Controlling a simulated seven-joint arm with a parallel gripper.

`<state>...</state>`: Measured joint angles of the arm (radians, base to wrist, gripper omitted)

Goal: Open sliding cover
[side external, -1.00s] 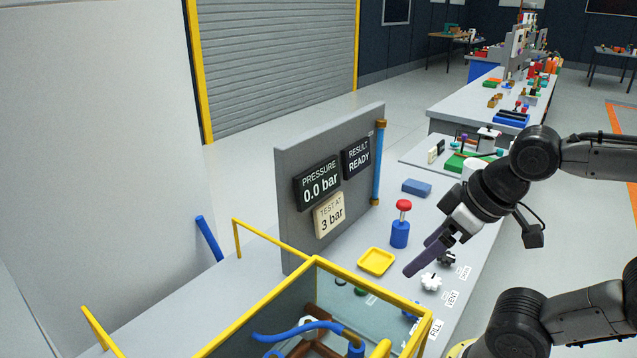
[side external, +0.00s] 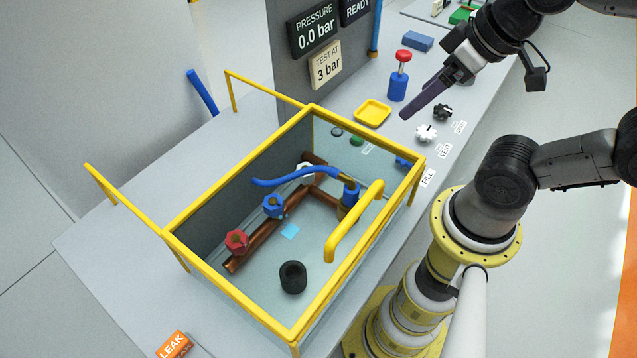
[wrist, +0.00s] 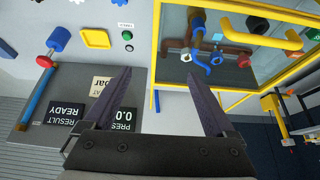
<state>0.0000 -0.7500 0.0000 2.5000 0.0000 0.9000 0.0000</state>
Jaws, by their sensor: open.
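The tank (side external: 205,274) is a clear-walled box with a yellow frame. A thick yellow handle (side external: 355,222) lies across its top on the right side and also shows in the wrist view (wrist: 247,27). The sliding cover looks like a clear pane at the top; its edges are hard to make out. Brown pipes (side external: 262,243), red and blue fittings and a black ring (side external: 293,277) show inside. My gripper (side external: 408,113) is open and empty, above the bench beyond the tank, apart from the handle. Its two dark fingers show spread in the wrist view (wrist: 160,88).
A yellow dish (side external: 373,113), a blue post with a red knob (side external: 398,86) and white and black knobs (side external: 426,132) stand on the bench near my gripper. A grey panel with displays (side external: 286,62) rises behind. Yellow rails (side external: 112,195) stand left of the tank.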

